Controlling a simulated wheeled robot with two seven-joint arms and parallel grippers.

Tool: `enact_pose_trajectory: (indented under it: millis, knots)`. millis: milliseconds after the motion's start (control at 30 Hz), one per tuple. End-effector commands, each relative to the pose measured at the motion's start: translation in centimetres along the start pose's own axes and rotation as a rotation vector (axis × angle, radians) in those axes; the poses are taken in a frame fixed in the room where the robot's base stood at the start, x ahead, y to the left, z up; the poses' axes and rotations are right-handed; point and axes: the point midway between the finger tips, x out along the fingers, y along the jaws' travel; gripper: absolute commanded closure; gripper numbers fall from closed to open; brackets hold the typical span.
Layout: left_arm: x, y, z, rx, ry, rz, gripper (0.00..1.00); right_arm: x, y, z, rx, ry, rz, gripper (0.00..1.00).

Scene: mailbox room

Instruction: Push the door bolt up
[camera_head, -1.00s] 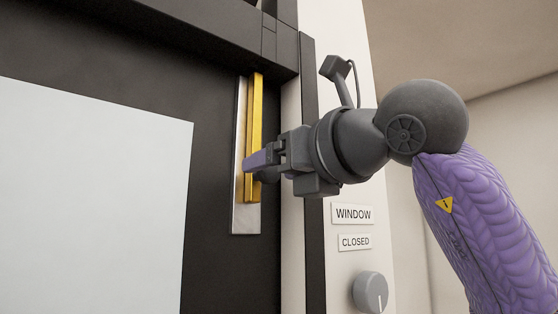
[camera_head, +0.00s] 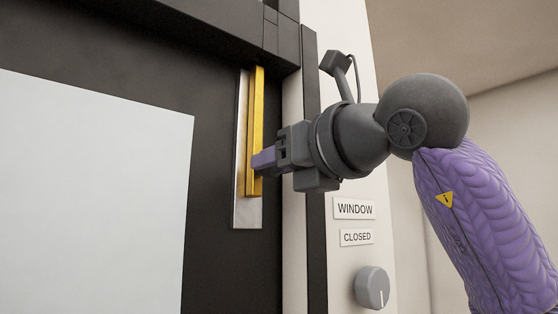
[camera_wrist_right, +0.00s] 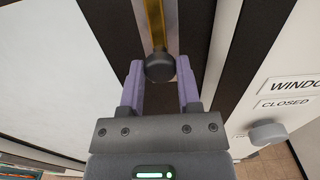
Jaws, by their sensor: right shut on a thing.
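The door bolt (camera_head: 257,110) is a long upright yellow bar on a silver backplate (camera_head: 246,215) on the dark door. The wrist view shows the lower part of the bolt (camera_wrist_right: 155,22) and its round dark knob (camera_wrist_right: 160,67). My right gripper (camera_head: 263,160) is at the lower part of the bolt, coming from the right. In the wrist view its purple fingers (camera_wrist_right: 160,75) stand on both sides of the knob, and it is shut on the knob. The fingers hide the knob in the head view. My left gripper is not in view.
A dark door frame (camera_head: 315,230) stands right of the bolt, with a dark beam (camera_head: 200,25) above. A pale panel (camera_head: 90,190) fills the door's left. WINDOW (camera_head: 354,209) and CLOSED (camera_head: 356,238) signs and a grey dial (camera_head: 372,287) are on the wall below my right arm.

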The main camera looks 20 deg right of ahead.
Motion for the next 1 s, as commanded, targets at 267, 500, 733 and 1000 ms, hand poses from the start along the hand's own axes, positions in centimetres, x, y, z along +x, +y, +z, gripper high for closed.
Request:
enact_pose_trajectory:
  millis: [267,500,733,1000]
  knots:
    - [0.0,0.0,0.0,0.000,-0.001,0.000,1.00,0.0,0.0,0.1,0.000,-0.002,0.000,1.00]
    - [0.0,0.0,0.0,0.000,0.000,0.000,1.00,0.0,0.0,0.1,0.000,-0.002,0.000,1.00]
    - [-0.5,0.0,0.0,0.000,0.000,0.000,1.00,0.0,0.0,0.6,0.000,-0.002,0.000,1.00]
    - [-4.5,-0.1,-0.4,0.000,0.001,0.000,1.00,-0.1,0.0,5.2,0.000,-0.003,0.000,1.00]
